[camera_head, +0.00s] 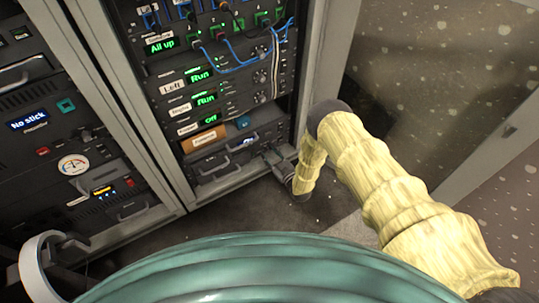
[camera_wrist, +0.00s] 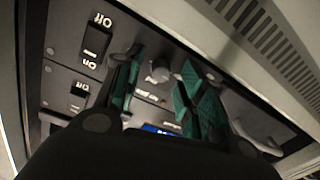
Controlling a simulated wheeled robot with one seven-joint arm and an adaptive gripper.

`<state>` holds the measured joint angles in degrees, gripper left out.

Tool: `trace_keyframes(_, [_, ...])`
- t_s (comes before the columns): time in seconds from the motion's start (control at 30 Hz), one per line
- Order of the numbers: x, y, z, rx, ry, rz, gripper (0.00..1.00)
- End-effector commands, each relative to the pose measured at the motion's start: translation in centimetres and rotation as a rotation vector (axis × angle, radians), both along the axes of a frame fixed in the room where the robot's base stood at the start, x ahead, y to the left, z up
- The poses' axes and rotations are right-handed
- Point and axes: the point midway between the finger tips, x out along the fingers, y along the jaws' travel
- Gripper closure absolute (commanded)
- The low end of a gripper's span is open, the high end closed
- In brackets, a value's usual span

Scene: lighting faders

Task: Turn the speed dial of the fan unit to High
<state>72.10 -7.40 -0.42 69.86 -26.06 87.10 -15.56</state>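In the wrist view a small round grey dial (camera_wrist: 159,71) sits on a dark panel, with a small label beside it that I cannot read. My gripper (camera_wrist: 160,88) is open, its two green-padded fingers on either side of the dial; I cannot tell whether they touch it. In the head view my gripper (camera_head: 272,156) is at the right end of the lower units in the middle rack and hides that part of the panel. Which unit is the fan unit is not readable, and the dial's pointer is too small to read.
The wrist view shows black switches marked Off (camera_wrist: 95,42), a blue-lit display (camera_wrist: 160,130) and a vented panel (camera_wrist: 265,40). In the head view, units reading Run (camera_head: 200,77) stand above, with blue cables (camera_head: 235,65). A left rack (camera_head: 60,130) and a pale post (camera_head: 325,50) flank it.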

Motion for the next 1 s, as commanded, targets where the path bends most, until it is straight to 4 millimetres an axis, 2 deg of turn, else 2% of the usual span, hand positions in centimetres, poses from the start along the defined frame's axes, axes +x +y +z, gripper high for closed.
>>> trace_keyframes(0.33, [0.23, 0.18, 0.0, -0.001, 0.001, 0.0, 0.6])
trace_keyframes(0.5, [0.22, 0.17, 0.0, -0.001, 0.001, 0.001, 0.91])
trace_keyframes(0.57, [0.22, 0.16, 0.0, -0.001, 0.001, 0.001, 1.0])
trace_keyframes(1.0, [0.22, 0.09, -0.1, 0.053, 0.032, 0.001, 1.0])
